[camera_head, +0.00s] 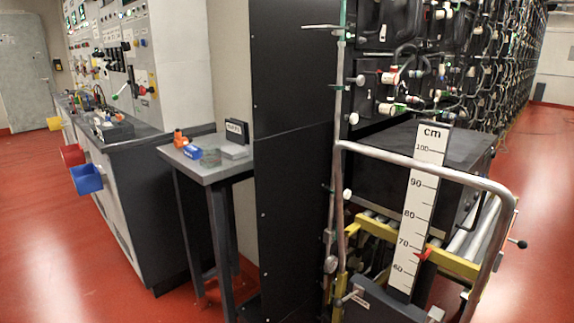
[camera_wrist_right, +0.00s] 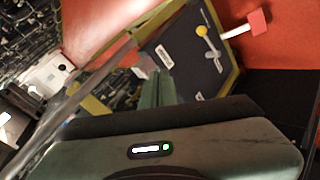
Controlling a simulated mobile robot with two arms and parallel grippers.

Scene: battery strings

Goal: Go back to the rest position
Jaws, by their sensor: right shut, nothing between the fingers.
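My right gripper (camera_wrist_right: 157,92) shows only in the right wrist view, with its grey body and small lit display across the bottom. Its fingers are together with nothing visible between them. They point toward the dark, yellow-edged panel of a lift cart and look apart from it, though the exact gap cannot be judged. Neither gripper shows in the head view, and my left gripper is in no view.
The lift cart's metal handrail (camera_head: 440,172) and cm scale (camera_head: 420,205) stand at front right, with a black box (camera_head: 395,150) behind. Battery racks (camera_head: 480,60) rise beyond. A small table (camera_head: 205,168) stands left of a black panel (camera_head: 290,150). Red floor is clear at far left.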

